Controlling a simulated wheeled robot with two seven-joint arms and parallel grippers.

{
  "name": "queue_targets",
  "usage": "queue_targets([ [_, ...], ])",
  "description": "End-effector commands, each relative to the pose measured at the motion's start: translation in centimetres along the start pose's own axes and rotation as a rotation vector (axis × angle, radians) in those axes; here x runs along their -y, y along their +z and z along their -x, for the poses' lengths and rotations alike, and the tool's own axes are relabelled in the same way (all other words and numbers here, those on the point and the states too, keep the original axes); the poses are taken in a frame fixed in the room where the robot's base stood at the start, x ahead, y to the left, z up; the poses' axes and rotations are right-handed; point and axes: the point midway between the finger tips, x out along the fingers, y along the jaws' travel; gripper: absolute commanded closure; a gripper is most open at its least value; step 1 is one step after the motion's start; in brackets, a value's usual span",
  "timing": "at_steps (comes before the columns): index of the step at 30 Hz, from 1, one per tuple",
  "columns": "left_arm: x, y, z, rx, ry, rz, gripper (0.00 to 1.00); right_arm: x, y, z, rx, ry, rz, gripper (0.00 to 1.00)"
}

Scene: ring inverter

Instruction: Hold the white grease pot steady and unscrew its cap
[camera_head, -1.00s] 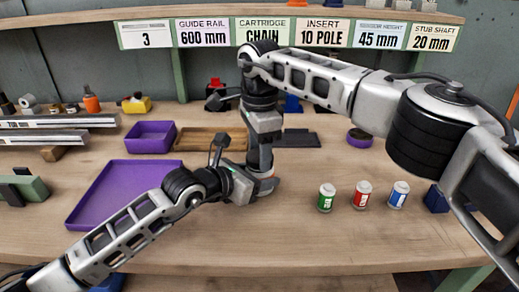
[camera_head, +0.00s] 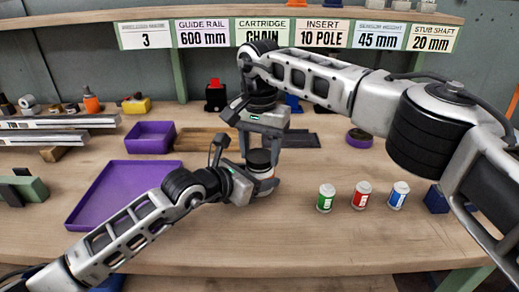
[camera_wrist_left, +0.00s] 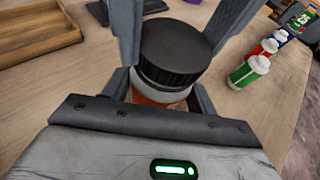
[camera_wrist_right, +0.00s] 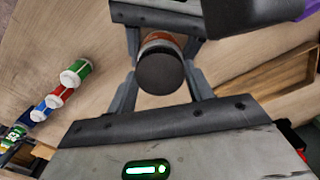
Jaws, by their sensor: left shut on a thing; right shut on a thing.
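The white grease pot (camera_head: 264,171) stands upright on the table in the head view, partly hidden by my grippers. The left wrist view shows its white body and orange band (camera_wrist_left: 160,97) under a wide black ribbed cap (camera_wrist_left: 176,48). My left gripper (camera_head: 258,184) is shut around the pot's body from the side, low over the table. My right gripper (camera_head: 260,150) points down from above, its fingers on either side of the cap. In the right wrist view the cap (camera_wrist_right: 160,73) sits between the right fingers. I cannot tell how loose the cap is.
Green (camera_head: 326,198), red (camera_head: 361,195) and blue (camera_head: 397,195) capped cans stand to the right. A purple tray (camera_head: 88,212) lies left and a purple bin (camera_head: 150,138) behind it. A wooden tray (camera_head: 190,139) lies behind the grippers. The front table strip is clear.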

Motion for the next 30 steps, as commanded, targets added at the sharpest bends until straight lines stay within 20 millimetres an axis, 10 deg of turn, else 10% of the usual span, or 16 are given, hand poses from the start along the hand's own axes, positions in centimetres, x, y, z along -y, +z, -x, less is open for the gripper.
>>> queue_targets([
  [30,0.0,-0.1,0.0,-0.002,0.001,0.0,1.0,0.0,0.0,2.2,0.0,0.0,-0.001,0.76],
])
